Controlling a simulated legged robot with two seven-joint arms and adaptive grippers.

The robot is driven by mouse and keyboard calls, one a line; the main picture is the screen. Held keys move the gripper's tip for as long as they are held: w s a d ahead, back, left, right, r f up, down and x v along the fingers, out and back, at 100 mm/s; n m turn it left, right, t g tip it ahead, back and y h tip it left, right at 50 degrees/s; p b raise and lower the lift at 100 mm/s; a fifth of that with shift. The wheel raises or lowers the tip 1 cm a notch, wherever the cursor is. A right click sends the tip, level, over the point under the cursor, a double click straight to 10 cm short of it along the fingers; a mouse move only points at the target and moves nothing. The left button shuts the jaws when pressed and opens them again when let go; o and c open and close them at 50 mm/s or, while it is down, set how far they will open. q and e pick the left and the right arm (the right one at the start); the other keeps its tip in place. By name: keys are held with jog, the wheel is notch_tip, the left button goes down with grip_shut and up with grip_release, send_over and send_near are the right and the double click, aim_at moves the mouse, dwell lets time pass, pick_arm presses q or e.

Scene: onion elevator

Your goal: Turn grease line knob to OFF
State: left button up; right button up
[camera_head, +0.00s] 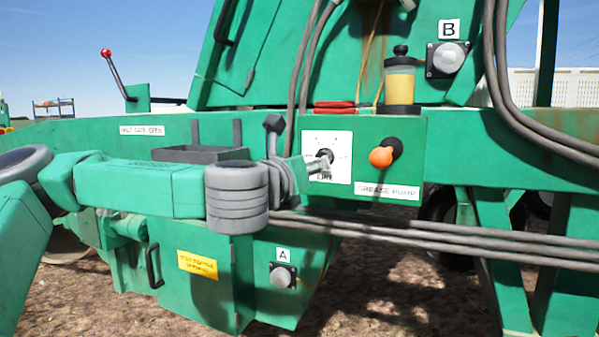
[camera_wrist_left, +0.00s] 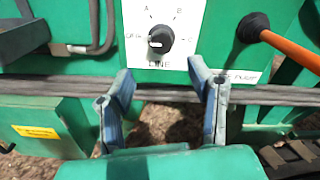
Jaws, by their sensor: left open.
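The grease line knob (camera_wrist_left: 160,39) is a black round knob on a white dial plate (camera_wrist_left: 184,14), labelled A, B and C, with a partly legible label at the left. Its white mark is on its left side, facing that left label. In the head view the knob (camera_head: 325,155) is partly overlapped by my left gripper (camera_head: 304,166). In the left wrist view my left gripper (camera_wrist_left: 161,84) is open and empty. Its two blue-grey fingers point toward the plate, below the knob and apart from it. My right gripper is not in view.
An orange-ended lever (camera_head: 381,157) sits right of the plate, above the GREASE PUMP label (camera_head: 387,192). Grey cables (camera_head: 450,235) run below the panel. A yellow grease reservoir (camera_head: 400,80) stands above. A dark tray (camera_head: 200,154) lies behind my left arm.

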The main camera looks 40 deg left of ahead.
pick_arm(q)
jog(key=v, duration=0.3)
jog(key=shift+s+f, duration=0.1)
jog(key=shift+s, duration=0.2)
jog(key=s+d+f+m+g+h+p, duration=0.1)
jog(key=d+f+m+g+h, duration=0.1)
jog(key=d+f+m, duration=0.45)
jog(key=d+f+m+g+h+p, duration=0.1)
jog(key=d+f+m+g+h, duration=0.2)
jog(key=f+m, duration=0.65)
jog(key=s+d+f+m+g+h+p, duration=0.15)
jog(key=d+f+m, duration=0.35)
jog(key=f, duration=0.6)
jog(key=s+f+m+g+p, duration=0.2)
jog(key=s+f+m+g, duration=0.5)
jog(key=s+f+m, duration=0.85)
jog(key=s+a+f+m+g+y+p, duration=0.1)
jog(key=s+a+f+m+g+y, duration=0.1)
jog(key=s+a+f+m, duration=0.4)
jog(key=s+a+g, duration=0.1)
jog(key=s, duration=0.2)
jog(key=shift+s+a+f, duration=0.35)
jog(key=shift+s+a, duration=0.05)
